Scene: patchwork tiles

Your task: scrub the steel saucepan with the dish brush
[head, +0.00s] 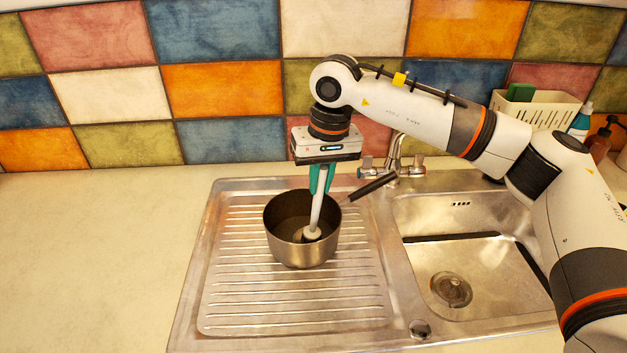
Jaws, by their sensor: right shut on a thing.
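The steel saucepan (303,254) stands upright on the ribbed drainboard, its dark handle (373,187) pointing to the upper right. My right gripper (320,188) is above the pan, pointing down, with its green fingers shut on the dish brush (317,212). The brush has a pale handle that slants slightly down to the left. Its round head (311,233) is inside the pan, low down; whether the bristles touch the bottom is hard to tell. My left gripper is not in view.
The drainboard (225,310) joins an empty sink basin (480,270) on the right, with a tap (398,158) behind. A cream caddy (535,107) holding a green item (521,92) and several bottles stand at the back right. The counter (90,260) on the left is clear.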

